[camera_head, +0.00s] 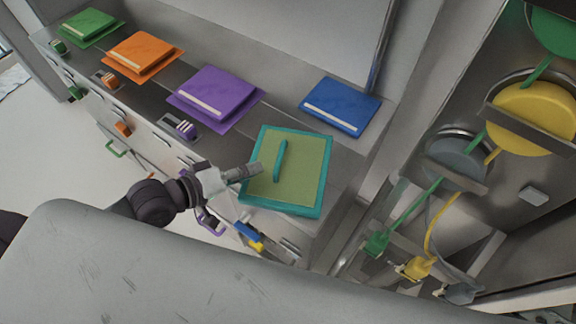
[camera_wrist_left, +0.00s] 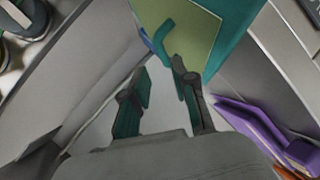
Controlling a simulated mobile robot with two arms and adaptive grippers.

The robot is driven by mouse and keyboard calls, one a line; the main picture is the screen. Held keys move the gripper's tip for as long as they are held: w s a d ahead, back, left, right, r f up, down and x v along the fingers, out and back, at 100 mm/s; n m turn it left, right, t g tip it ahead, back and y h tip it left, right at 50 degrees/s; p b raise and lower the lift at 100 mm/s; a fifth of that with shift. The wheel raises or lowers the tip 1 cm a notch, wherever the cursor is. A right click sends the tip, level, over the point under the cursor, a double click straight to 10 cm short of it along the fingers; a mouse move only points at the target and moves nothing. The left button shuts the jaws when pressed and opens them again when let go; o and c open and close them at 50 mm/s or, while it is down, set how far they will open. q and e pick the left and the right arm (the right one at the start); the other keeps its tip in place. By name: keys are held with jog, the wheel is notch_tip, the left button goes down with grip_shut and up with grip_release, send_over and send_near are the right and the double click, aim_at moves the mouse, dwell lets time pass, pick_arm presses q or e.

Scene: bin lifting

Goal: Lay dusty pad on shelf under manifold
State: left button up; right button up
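A teal-framed pad with a dull olive face (camera_head: 305,170) lies on the near end of the grey counter. It is likely the dusty pad. A teal bar handle (camera_head: 280,160) stands on its face; the handle also shows in the left wrist view (camera_wrist_left: 167,38). My left gripper (camera_head: 250,170) is over the pad's left edge, left of the handle. In the left wrist view my gripper (camera_wrist_left: 158,75) has its fingers apart, with the right finger close to the handle. I cannot tell whether they touch. My right gripper is not in view.
Blue (camera_head: 341,105), purple (camera_head: 214,94), orange (camera_head: 142,55) and green (camera_head: 91,26) pads lie along the counter. Right of it, green, yellow (camera_head: 532,118) and grey (camera_head: 455,158) discs hang with hoses, plausibly the manifold. Hose ends, including a yellow one (camera_head: 417,268), hang below.

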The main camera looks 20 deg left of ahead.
aim_at(273, 161)
pick_arm(q)
jog(key=shift+x, duration=1.2)
jog(key=shift+p+x, duration=0.7)
jog(key=shift+x, duration=1.9)
jog(key=shift+a, duration=0.25)
grip_shut()
jog(key=shift+w, duration=0.1)
